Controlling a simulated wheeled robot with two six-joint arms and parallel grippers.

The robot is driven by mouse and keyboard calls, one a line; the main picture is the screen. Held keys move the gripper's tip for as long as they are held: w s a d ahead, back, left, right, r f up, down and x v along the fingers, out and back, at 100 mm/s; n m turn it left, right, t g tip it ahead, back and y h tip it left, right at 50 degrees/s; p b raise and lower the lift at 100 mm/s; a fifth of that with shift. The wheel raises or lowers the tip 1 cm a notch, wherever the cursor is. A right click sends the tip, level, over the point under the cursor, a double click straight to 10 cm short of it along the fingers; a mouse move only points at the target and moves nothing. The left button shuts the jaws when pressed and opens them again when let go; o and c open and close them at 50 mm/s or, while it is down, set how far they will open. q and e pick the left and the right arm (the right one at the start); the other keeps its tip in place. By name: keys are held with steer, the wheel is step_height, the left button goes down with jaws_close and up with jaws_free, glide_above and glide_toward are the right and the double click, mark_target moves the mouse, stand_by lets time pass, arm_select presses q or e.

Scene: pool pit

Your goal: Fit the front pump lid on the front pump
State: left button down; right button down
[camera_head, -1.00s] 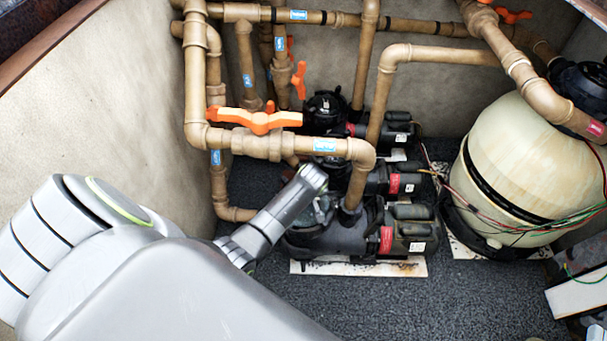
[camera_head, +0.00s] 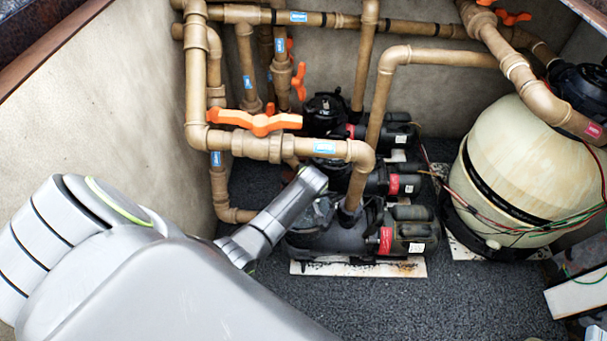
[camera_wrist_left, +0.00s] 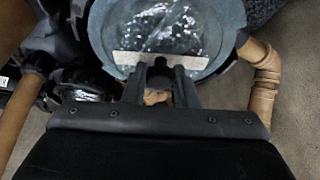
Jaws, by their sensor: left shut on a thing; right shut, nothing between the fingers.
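The front pump (camera_head: 335,240) is the nearest of the black pumps, on a white base in the head view. The front pump lid (camera_head: 318,212) is partly hidden there by my left arm. In the left wrist view the lid (camera_wrist_left: 165,30) shows as a grey-blue ring around a clear window with a pale bar across it. My left gripper (camera_wrist_left: 160,88) is shut on the lid at the near side of the ring, over the pump's top. I cannot tell whether the lid is seated. My right gripper shows at most as a sliver at the head view's lower right edge.
Brown pipes (camera_head: 300,147) with an orange valve handle (camera_head: 254,121) run just behind and above the front pump. Two more pumps stand behind it. A cream filter tank (camera_head: 530,160) with loose wires stands at right.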

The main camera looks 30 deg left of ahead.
arm_select(q)
steer(key=shift+f, duration=0.35)
stand_by(1.2)
steer(key=c, duration=1.1)
jaws_free()
steer(key=shift+r, duration=0.1)
steer(key=shift+r+p, duration=0.6)
steer(key=shift+p, duration=0.35)
steer(key=shift+r, duration=0.15)
steer(key=shift+r+p, duration=0.55)
steer(key=shift+p, duration=0.35)
steer(key=shift+r, duration=0.1)
